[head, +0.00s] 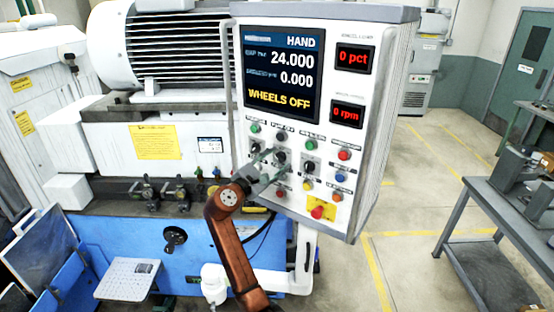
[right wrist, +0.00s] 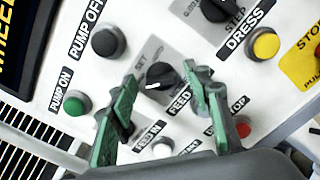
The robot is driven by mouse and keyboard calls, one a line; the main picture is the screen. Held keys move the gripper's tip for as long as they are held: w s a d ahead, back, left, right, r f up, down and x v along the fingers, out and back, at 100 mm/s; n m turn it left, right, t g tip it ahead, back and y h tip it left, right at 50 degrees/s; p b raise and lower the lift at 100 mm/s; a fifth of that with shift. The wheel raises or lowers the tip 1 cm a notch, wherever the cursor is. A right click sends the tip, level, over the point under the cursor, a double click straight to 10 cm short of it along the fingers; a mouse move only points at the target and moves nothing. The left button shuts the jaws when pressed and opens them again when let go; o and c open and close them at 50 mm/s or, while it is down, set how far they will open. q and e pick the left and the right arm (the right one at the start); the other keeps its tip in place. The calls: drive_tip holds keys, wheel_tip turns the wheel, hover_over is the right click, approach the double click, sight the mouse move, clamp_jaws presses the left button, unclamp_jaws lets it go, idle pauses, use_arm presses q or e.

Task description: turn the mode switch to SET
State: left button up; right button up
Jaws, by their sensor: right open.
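The mode switch is a black knob (right wrist: 168,80) on a grey plate in the right wrist view, with a SET label at its upper left. A white mark shows at its left edge, a little below that label. In the head view the knob (head: 280,157) sits at the tip of my right gripper (head: 268,168). My right gripper (right wrist: 160,100) is open, its green fingers on either side of the knob in the wrist picture. I cannot tell whether they touch it. My left gripper is not in view.
Around the knob are the black PUMP OFF button (right wrist: 109,40), green PUMP ON button (right wrist: 77,103), a white button (right wrist: 163,148), a red button (right wrist: 242,129) and another black knob (right wrist: 215,8). The screen (head: 281,75) reads HAND and WHEELS OFF. A grey table (head: 480,215) stands right.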

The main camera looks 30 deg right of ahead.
drive_tip(key=shift+d, duration=0.1)
drive_tip(key=shift+c, duration=0.5)
drive_tip(key=c, duration=1.1)
drive_tip(key=shift+o, duration=0.2)
drive_tip(key=m, duration=0.1)
drive_tip(key=m+b, duration=0.1)
drive_tip(key=m, duration=0.1)
drive_tip(key=m+b, duration=0.1)
drive_tip(key=shift+f, duration=0.25)
drive_tip(key=m+b, duration=0.2)
drive_tip(key=m, duration=0.3)
drive_tip(key=shift+f+m+b, duration=0.1)
drive_tip(key=shift+m+b, duration=0.2)
drive_tip(key=shift+b, duration=0.1)
drive_tip(key=o, duration=1.2)
drive_tip(key=shift+c, duration=0.2)
